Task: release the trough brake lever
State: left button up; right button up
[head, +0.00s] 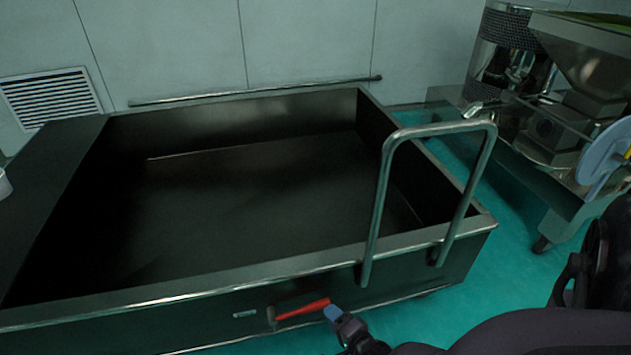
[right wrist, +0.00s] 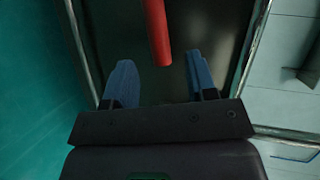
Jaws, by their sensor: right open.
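The trough (head: 250,279) is a large dark metal box, empty inside, with a tall metal handle loop (head: 379,200) on its near rim. The red brake lever (head: 303,309) sticks out to the right from a mount on the trough's near side wall. My right gripper (head: 333,312) is at the lever's free end in the head view. In the right wrist view the red lever (right wrist: 157,32) reaches in from the top, with its end between the two blue open fingers (right wrist: 161,82). I see a gap on each side of it. My left gripper is out of view.
A metal sieve machine with a hopper (head: 583,52) stands at the right on the green floor (head: 515,215). A pale wall with a vent (head: 52,97) is behind the trough. The handle loop rises above the lever area.

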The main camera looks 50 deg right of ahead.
aim_at(321, 307)
jog(key=b+x, duration=0.1)
jog(key=x, duration=0.5)
jog(key=shift+f+b, duration=0.2)
jog(key=shift+b, duration=0.1)
jog(key=shift+w+d, duration=0.1)
jog(key=shift+w, duration=0.45)
grip_shut()
